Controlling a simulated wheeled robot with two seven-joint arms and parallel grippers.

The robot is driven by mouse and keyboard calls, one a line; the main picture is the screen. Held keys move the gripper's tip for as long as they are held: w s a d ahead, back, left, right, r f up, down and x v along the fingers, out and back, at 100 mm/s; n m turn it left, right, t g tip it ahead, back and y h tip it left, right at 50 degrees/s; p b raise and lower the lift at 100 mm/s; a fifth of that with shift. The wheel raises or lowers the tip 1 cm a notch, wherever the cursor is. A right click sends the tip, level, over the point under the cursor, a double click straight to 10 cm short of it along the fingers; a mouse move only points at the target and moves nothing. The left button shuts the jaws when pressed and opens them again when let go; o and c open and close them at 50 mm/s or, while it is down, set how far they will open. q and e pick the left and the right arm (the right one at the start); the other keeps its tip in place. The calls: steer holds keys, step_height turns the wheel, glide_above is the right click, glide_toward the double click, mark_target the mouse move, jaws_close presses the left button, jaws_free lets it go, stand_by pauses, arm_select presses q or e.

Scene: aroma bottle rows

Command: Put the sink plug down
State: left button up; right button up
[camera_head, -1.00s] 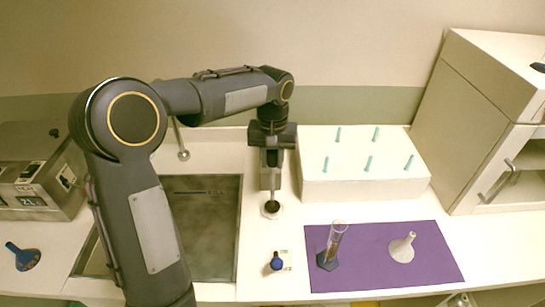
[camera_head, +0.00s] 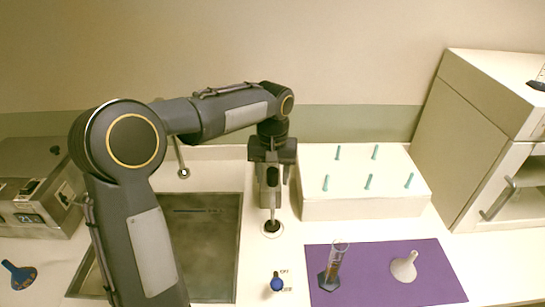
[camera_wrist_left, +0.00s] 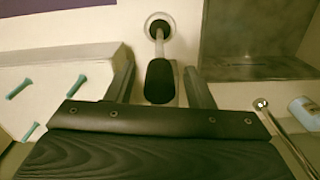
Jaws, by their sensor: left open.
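The sink plug stands on the counter right of the sink (camera_head: 225,215). My left gripper (camera_head: 271,182) points down over the plug, open around the grip. The exact contact of the base with the counter is partly hard to make out. My right gripper is out of view.
A white box with teal pegs (camera_head: 315,205) stands close to the right of my left gripper. A purple mat (camera_head: 440,280) holds a graduated cylinder (camera_head: 333,268) and a funnel (camera_head: 404,267). A blue knob (camera_head: 277,284) is in front, and a faucet (camera_head: 182,172) behind the sink.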

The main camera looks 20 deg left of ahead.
arm_select(q)
step_height(320, 180, up, 11)
steer(key=shift+f, duration=0.1)
steer(key=shift+s, duration=0.25)
steer(key=s+f+m+t+h, duration=0.2)
steer(key=s+f+t, duration=0.1)
steer(key=s, duration=1.3)
steer(key=s+d+f+t+h, duration=0.1)
steer(key=s+d+f+t, duration=0.1)
steer(key=s+f, duration=0.6)
steer(key=shift+s+d+f+t+h, duration=0.2)
steer(key=shift+s+d+t+h, duration=0.15)
steer(key=shift+s+d, duration=0.35)
